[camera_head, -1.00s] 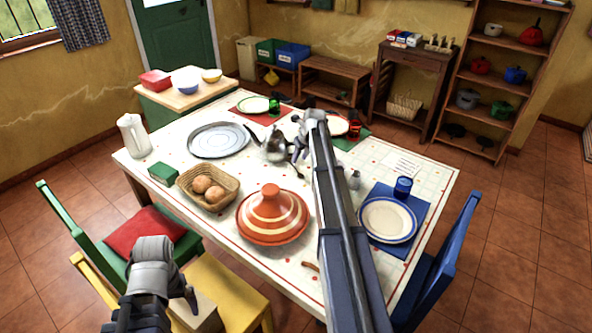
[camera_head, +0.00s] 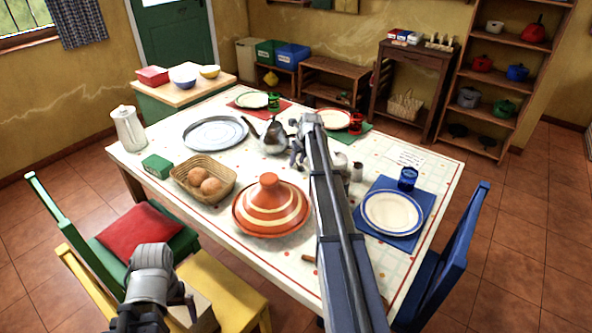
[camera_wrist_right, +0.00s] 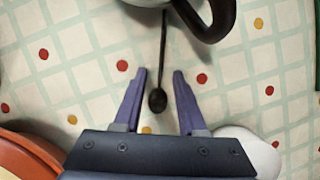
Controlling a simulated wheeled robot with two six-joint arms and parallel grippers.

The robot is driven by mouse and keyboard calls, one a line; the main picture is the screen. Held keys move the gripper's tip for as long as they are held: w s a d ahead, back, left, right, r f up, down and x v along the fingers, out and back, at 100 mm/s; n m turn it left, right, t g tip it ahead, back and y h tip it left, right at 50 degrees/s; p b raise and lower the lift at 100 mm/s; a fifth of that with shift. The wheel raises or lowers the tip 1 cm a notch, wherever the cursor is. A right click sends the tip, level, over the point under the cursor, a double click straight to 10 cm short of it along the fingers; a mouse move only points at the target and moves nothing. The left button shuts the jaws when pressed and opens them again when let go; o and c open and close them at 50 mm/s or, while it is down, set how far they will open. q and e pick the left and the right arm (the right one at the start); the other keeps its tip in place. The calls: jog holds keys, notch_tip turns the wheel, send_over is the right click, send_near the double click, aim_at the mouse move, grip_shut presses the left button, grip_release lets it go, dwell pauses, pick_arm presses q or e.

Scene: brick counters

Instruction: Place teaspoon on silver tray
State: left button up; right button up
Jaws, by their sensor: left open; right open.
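The teaspoon (camera_wrist_right: 158,98) is dark and thin and lies on the checked tablecloth in the right wrist view. Its bowl is between the two open fingertips of my right gripper (camera_wrist_right: 160,72), with space on both sides. Its handle runs up toward the silver teapot (camera_wrist_right: 150,2). In the head view my right arm hides the teaspoon, and my right gripper (camera_head: 298,155) is just right of the teapot (camera_head: 273,138). The silver tray (camera_head: 215,133) is round and bare at the back left of the table. My left gripper (camera_head: 182,302) is open and empty, low by the yellow chair.
A small shaker (camera_head: 357,172) and a blue cup (camera_head: 407,178) are right of my right arm. Cloth is clear between basket and teapot.

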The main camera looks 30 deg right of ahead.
jog(key=shift+c, duration=0.3)
grip_shut()
dwell(0.4)
